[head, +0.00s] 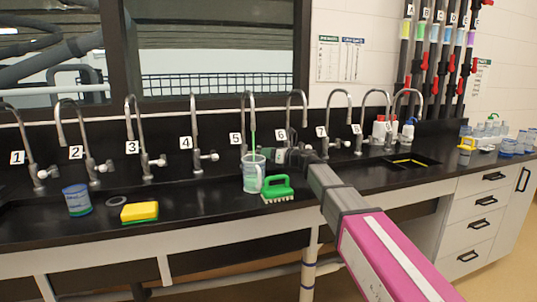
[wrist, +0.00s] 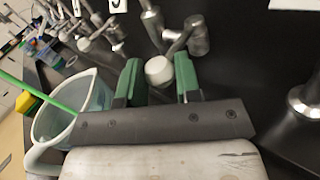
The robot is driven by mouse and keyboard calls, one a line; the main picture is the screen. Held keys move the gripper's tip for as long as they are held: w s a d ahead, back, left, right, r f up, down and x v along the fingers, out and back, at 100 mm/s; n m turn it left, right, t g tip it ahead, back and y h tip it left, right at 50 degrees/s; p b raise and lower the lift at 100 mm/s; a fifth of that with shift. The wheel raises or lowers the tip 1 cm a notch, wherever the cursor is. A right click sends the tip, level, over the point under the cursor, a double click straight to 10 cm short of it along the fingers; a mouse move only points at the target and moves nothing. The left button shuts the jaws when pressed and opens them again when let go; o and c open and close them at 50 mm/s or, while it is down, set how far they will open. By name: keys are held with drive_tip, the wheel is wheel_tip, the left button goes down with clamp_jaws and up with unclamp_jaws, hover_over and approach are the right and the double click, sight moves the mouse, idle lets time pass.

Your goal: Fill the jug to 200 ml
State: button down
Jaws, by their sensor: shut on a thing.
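The clear jug (head: 250,178) stands upright on the black counter under the spout of tap 5 (head: 246,118). A thin green line (head: 252,143) runs down into it; I cannot tell whether it is a stream or a rod. It also shows in the wrist view (wrist: 28,90), entering the jug (wrist: 88,98). The level in the jug and its marks are too small to read. My gripper (head: 270,156) is at the valve of tap 5, just above and right of the jug. In the wrist view its green fingers (wrist: 158,80) are closed around the white tap knob (wrist: 159,70).
A green brush (head: 277,189) lies right of the jug. A yellow sponge (head: 139,212), a grey ring (head: 116,201) and a blue-labelled tub (head: 77,200) lie to the left. More numbered taps line the back. Several containers (head: 497,130) stand at the far right.

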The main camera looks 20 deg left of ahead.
drive_tip(key=shift+s+a+m+t, duration=0.2)
drive_tip(key=shift+m+t, duration=0.15)
drive_tip(key=shift+t, duration=0.2)
drive_tip(key=shift+s+a+m+t, duration=0.2)
drive_tip(key=shift+m+t, duration=0.15)
drive_tip(key=shift+t, duration=0.2)
drive_tip(key=c, duration=0.8)
unclamp_jaws()
drive_tip(key=v, duration=1)
drive_tip(key=shift+s+d+r, duration=0.15)
drive_tip(key=shift+d+r, duration=0.05)
drive_tip(key=shift+d, duration=0.15)
drive_tip(key=shift+d, duration=0.1)
